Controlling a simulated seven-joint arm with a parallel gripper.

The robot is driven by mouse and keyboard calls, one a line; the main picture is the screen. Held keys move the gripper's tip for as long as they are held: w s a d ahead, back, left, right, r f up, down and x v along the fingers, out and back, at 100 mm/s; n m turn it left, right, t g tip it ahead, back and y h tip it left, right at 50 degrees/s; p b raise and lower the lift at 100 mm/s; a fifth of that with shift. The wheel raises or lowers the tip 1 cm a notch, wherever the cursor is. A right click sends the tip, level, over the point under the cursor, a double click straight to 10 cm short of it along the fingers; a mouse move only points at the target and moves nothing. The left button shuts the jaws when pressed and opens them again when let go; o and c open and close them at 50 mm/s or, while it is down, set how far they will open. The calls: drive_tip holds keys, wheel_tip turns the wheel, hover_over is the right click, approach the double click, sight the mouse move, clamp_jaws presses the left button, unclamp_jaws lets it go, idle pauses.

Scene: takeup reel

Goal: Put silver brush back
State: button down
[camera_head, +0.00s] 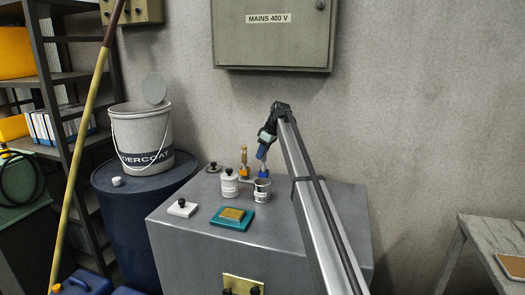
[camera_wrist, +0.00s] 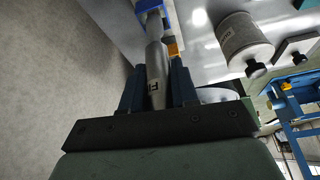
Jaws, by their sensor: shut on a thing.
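My gripper (camera_head: 265,148) is above the back of the grey cabinet top. It is shut on the silver brush (camera_wrist: 156,66), whose grey handle lies between both fingers in the wrist view. The far end of the brush overlaps a blue socket (camera_wrist: 170,12); I cannot tell how deep it sits in it. In the head view the silver brush (camera_head: 263,164) shows as a short, slightly tilted piece under the gripper. A gold brush (camera_head: 243,156) stands upright to its left in an orange socket (camera_head: 244,171). The orange part also shows in the wrist view (camera_wrist: 173,49).
A lidded white jar (camera_head: 230,184) and an open cup (camera_head: 262,190) stand close in front. A teal tray (camera_head: 246,224) with a yellow pad and a white block (camera_head: 182,208) with a black knob lie further forward. A bucket (camera_head: 140,140) stands on the blue drum at left.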

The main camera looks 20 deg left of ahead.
drive_tip(key=shift+f, duration=0.95)
unclamp_jaws()
idle(0.3)
drive_tip(key=shift+r, duration=0.15)
idle(0.5)
drive_tip(key=v, duration=0.9)
drive_tip(key=shift+r, duration=0.3)
idle(1.4)
drive_tip(key=shift+d+r, duration=0.1)
drive_tip(key=shift+d, duration=0.05)
